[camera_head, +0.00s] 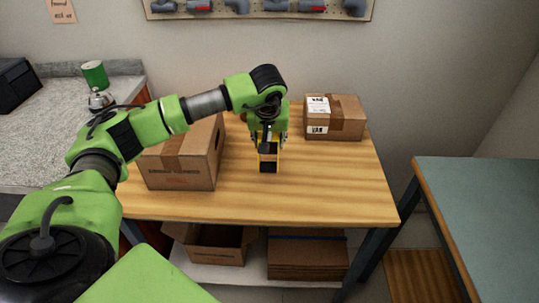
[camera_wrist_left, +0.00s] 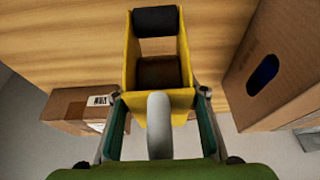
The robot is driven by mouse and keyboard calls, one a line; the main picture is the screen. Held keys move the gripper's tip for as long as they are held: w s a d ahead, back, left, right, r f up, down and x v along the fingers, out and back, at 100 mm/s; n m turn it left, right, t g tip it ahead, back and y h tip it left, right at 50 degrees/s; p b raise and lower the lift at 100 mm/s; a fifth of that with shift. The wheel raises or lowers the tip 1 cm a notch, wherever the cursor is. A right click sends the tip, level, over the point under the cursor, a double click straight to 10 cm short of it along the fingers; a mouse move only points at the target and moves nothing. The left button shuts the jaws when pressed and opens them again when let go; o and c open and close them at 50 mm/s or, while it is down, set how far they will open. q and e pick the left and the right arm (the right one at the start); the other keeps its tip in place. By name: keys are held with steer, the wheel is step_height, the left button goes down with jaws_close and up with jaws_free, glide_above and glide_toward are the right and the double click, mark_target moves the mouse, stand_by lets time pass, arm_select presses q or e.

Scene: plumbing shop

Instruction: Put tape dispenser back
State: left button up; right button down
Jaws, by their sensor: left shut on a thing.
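The yellow and black tape dispenser (camera_head: 268,158) is at the middle of the wooden table in the head view, between two cardboard boxes. It also shows in the left wrist view (camera_wrist_left: 186,62), with a dark roller at its far end and a brown roll inside its yellow walls. My left gripper (camera_head: 268,138) comes down over it from above. In the left wrist view its fingers (camera_wrist_left: 158,132) are closed on either side of the near end of the dispenser. I cannot tell whether the dispenser touches the tabletop. My right gripper is in neither view.
A large cardboard box (camera_head: 181,165) stands left of the dispenser, and a smaller labelled box (camera_head: 333,118) at the back right. The wooden table (camera_head: 335,190) is clear at front right. Cardboard (camera_head: 307,258) lies on the shelf below. A teal-topped table (camera_head: 490,200) stands at right.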

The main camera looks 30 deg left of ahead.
arm_select(q)
steer(key=shift+s+d+b+x, duration=0.1)
steer(key=shift+s+b+x, duration=0.05)
steer(key=shift+b+x, duration=0.7)
steer(key=shift+s+d+b+x, duration=0.15)
steer(key=shift+b+x, duration=0.35)
steer(key=shift+x, duration=0.55)
steer(key=shift+f, duration=0.15)
steer(key=shift+f, duration=0.15)
steer(key=o, duration=1.5)
steer(key=shift+c, duration=0.2)
